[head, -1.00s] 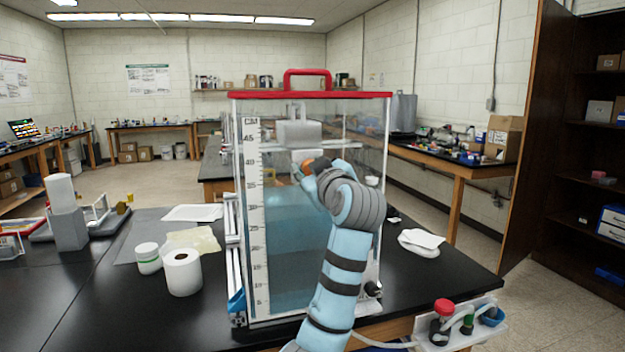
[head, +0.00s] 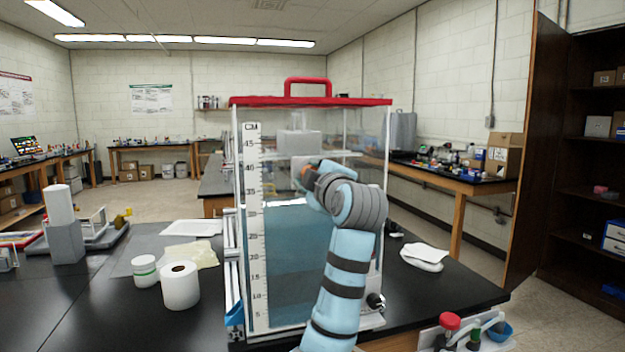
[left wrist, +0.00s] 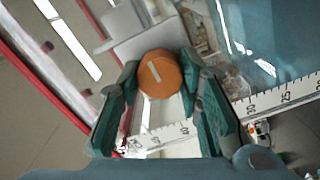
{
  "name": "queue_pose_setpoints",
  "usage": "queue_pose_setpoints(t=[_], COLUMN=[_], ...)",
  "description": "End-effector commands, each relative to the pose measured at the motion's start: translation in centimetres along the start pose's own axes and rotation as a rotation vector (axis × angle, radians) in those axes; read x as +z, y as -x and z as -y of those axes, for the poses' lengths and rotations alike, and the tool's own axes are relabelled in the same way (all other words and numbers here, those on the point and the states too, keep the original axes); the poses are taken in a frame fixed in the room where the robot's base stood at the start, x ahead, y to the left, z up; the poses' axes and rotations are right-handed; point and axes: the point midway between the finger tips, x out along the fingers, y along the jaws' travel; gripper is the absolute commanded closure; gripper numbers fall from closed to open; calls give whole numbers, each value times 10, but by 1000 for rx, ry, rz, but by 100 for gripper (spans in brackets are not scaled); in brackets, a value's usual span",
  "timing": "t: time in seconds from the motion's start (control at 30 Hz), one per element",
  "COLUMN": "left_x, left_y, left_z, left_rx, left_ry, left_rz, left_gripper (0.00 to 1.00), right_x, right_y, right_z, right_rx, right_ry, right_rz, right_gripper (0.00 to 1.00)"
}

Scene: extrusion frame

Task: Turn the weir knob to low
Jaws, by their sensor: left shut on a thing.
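The weir knob is a round orange cap with a white line mark, in the middle of the left wrist view (left wrist: 158,74). My left gripper (left wrist: 158,66) has its two green-padded fingers on either side of the knob and is shut on it. In the head view my left gripper (head: 312,175) is at the upper part of the clear water tank (head: 310,101), which has a red lid and handle. There only a small bit of orange shows at the fingers; the rest of the knob is hidden. I cannot make out any setting labels. My right gripper is not in view.
A white centimetre scale (head: 252,215) runs up the tank's left side. A paper roll (head: 180,288) and a white jar (head: 145,271) stand left of the tank on the black bench. Folded white cloth (head: 424,254) lies right. A red-knobbed fitting (head: 450,322) is at the front right.

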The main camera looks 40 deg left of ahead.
Motion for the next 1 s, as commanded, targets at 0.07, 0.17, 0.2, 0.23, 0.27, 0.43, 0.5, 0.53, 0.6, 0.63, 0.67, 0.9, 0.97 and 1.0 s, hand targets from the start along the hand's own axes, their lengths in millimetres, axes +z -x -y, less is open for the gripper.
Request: queue_pose_setpoints(t=[0.07,0.17,0.2,0.23,0.27,0.43,0.5,0.53,0.6,0.63,0.67,0.9,0.97,1.0], left_x=[0,0,0,0,0,0,0,0,0,0,0,1,2,2], left_y=[0,0,0,0,0,0,0,0,0,0,0,5,13,21], left_z=[1,1,1,1,1,1,0,0,0,0,0,0,-1,-1], left_rx=[-3,-2,-2,-2,-2,-2,-2,-2,-1,-1,-1,1,3,3], left_ry=[7,11,11,11,11,10,10,10,10,10,10,9,10,11], left_rz=[0,0,0,0,0,1,1,1,1,1,1,2,3,4], left_gripper=[96,96,96,96,96,66,55,50,48,48,48,48,48,48], right_x=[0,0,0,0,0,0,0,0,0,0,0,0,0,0], right_y=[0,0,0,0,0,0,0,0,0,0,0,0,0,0], right_z=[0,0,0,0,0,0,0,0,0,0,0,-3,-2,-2], right_rx=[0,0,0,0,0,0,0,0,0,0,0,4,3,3], right_ry=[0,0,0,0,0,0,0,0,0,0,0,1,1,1], right_rz=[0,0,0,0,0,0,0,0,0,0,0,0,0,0], right_gripper=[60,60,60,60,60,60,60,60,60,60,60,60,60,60])
